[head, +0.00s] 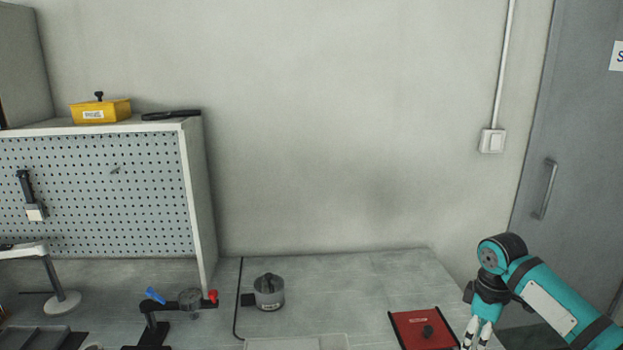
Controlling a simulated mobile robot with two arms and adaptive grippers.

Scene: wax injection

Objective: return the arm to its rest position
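My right arm, teal with dark joints, comes in from the right of the head view and bends down at its wrist. The ends of the fingers are at the picture's edge. My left gripper is not in view.
A grey pot (269,292) stands on the grey bench (345,280). A dark clamp stand (150,325) with blue and red knobs is to its left. A pegboard cabinet (100,190) fills the left and carries a yellow box (101,112). A grey door (575,120) is at right.

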